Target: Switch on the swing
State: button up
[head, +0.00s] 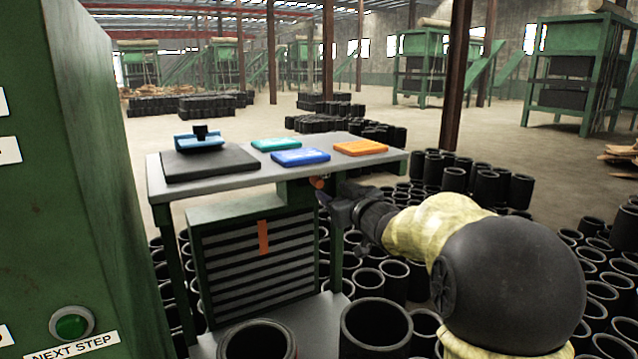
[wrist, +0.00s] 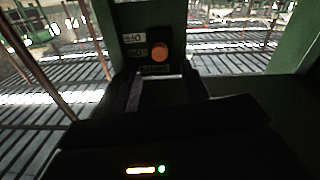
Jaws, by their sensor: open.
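An orange round knob (head: 317,183) sits on a small green box (head: 296,192) under the right part of the grey tabletop. In the wrist view, the knob (wrist: 160,51) shows on the dark green box face, straight ahead of the jaws, with a small white label (wrist: 134,38) to its left. The label is too small to read. My gripper (head: 328,203) is open, just below and right of the knob in the head view. In the wrist view, my gripper (wrist: 160,88) shows a gap between its dark fingers. The knob is apart from them.
The table (head: 222,181) carries a black scale-like device (head: 208,162) and teal, blue and orange flat pieces. A green cabinet (head: 90,180) with a green button (head: 71,323) stands close at left. Black rubber sleeves (head: 375,325) crowd the floor below and right of my arm.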

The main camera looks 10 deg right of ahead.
aim_at(320, 182)
jog(key=x, duration=0.8)
jog(key=shift+p, duration=0.3)
jog(key=shift+c, duration=0.3)
jog(key=c, duration=0.9)
jog(key=shift+r, duration=0.1)
jog(key=shift+c, duration=0.2)
